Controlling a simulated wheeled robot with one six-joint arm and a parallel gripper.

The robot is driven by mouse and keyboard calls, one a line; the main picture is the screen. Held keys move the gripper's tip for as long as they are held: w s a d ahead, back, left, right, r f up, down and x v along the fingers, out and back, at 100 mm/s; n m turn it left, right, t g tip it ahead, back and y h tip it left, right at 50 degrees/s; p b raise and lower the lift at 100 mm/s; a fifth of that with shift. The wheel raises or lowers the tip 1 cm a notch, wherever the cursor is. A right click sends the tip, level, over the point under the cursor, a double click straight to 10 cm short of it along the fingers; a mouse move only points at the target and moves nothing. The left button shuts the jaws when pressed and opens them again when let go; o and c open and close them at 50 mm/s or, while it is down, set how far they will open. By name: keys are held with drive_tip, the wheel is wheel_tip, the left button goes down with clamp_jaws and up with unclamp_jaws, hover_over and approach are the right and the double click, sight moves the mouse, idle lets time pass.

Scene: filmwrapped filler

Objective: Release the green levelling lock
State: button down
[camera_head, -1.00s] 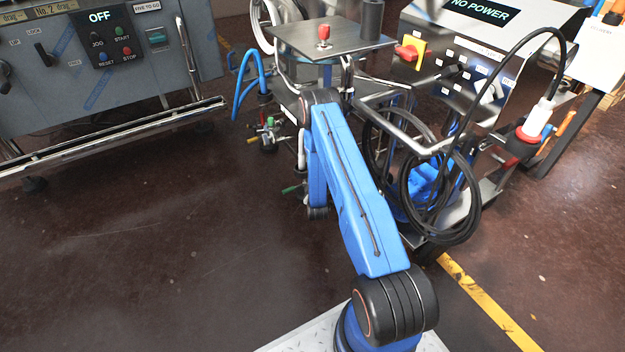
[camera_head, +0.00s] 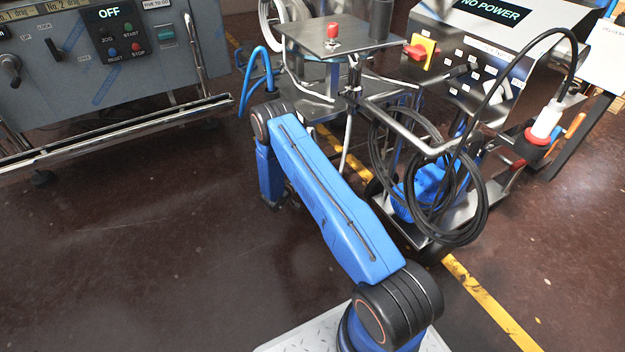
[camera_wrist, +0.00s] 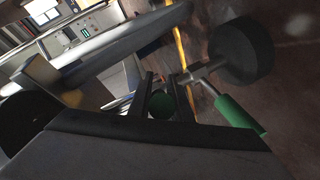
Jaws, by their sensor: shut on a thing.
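In the wrist view, my gripper (camera_wrist: 166,88) has its two dark fingers closed around a green grip (camera_wrist: 162,105), which shows between them. A second green grip (camera_wrist: 238,113) on a thin metal rod sits to the right, apart from the fingers. A dark round foot or wheel (camera_wrist: 242,50) on a metal stem is above it. I cannot tell which of the two green grips is the levelling lock. In the head view, my arm hides my gripper and both green grips.
The steel cart (camera_head: 335,45) with a red button stands behind my arm. A NO POWER cabinet (camera_head: 475,60), a coiled black cable (camera_head: 440,195) and a blue motor (camera_head: 425,190) are to the right. A machine reading OFF (camera_head: 90,50) is at left. The floor at front left is clear.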

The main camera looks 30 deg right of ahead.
drive_tip(key=shift+w+a+m+g+h, duration=0.2)
drive_tip(key=shift+m+g, duration=0.45)
drive_tip(key=shift+g, duration=0.2)
drive_tip(key=shift+w+a+m+g+h, duration=0.2)
drive_tip(key=shift+m+g, duration=0.4)
drive_tip(key=shift+g, duration=0.2)
drive_tip(key=shift+w+a+m+g+h, duration=0.2)
drive_tip(key=shift+m+g, duration=0.45)
drive_tip(key=shift+g, duration=0.2)
drive_tip(key=c, duration=1.6)
unclamp_jaws()
drive_tip(key=shift+c, duration=0.2)
drive_tip(key=shift+a, duration=0.1)
drive_tip(key=w+v, duration=0.1)
drive_tip(key=v, duration=1.6)
drive_tip(key=shift+s, duration=0.3)
drive_tip(key=shift+a, duration=0.25)
